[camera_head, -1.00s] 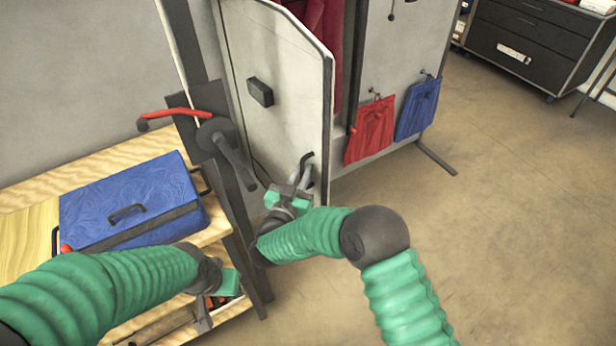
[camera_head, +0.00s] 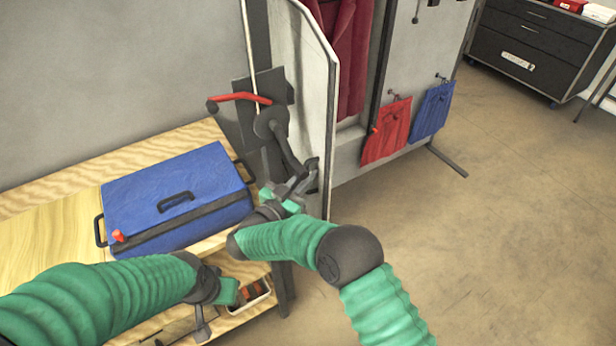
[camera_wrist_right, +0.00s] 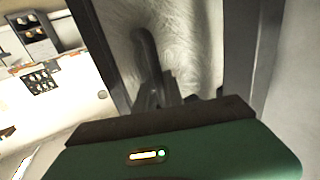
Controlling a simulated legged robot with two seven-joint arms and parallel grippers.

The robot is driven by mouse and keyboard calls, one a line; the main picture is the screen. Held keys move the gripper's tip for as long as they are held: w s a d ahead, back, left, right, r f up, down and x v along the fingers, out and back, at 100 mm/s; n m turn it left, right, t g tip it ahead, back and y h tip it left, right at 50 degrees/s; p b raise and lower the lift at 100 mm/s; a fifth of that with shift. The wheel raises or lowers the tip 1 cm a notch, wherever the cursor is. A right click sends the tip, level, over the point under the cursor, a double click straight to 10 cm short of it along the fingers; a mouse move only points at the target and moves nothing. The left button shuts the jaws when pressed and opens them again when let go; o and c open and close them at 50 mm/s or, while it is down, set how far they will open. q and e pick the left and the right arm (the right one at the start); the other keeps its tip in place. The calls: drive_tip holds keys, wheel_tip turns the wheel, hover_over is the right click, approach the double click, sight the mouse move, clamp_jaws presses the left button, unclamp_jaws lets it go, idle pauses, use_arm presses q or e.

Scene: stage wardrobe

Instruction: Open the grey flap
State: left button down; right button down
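The grey flap (camera_head: 304,70) is a tall pale panel with a dark edge, standing swung out from the wardrobe and seen at a steep angle. Its dark hooked handle (camera_head: 311,163) sits low near the free edge; it also shows in the right wrist view (camera_wrist_right: 148,55). My right gripper (camera_head: 299,184) is at this handle, with its fingers around the handle's base and seemingly closed on it. The fingertips are partly hidden. My left gripper (camera_head: 207,318) hangs low at the front of the wooden bench, away from the flap; its finger opening is unclear.
A blue case (camera_head: 180,195) lies on the wooden bench (camera_head: 50,235). A dark crank with a red lever (camera_head: 240,97) stands close to the flap's left. Red (camera_head: 387,130) and blue (camera_head: 433,110) cloths hang on the right panel. The floor (camera_head: 470,260) at right is clear.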

drive_tip(key=c, duration=1.7)
unclamp_jaws()
drive_tip(key=shift+a+y, duration=0.3)
drive_tip(key=shift+a, duration=0.3)
drive_tip(key=shift+o, duration=1)
drive_tip(key=shift+a, duration=0.1)
drive_tip(key=shift+o, duration=0.2)
drive_tip(key=shift+a, duration=0.35)
use_arm(q)
drive_tip(key=shift+a+f, duration=0.1)
drive_tip(key=shift+a, duration=0.15)
use_arm(e)
drive_tip(key=shift+d, duration=0.45)
drive_tip(key=shift+f, duration=0.1)
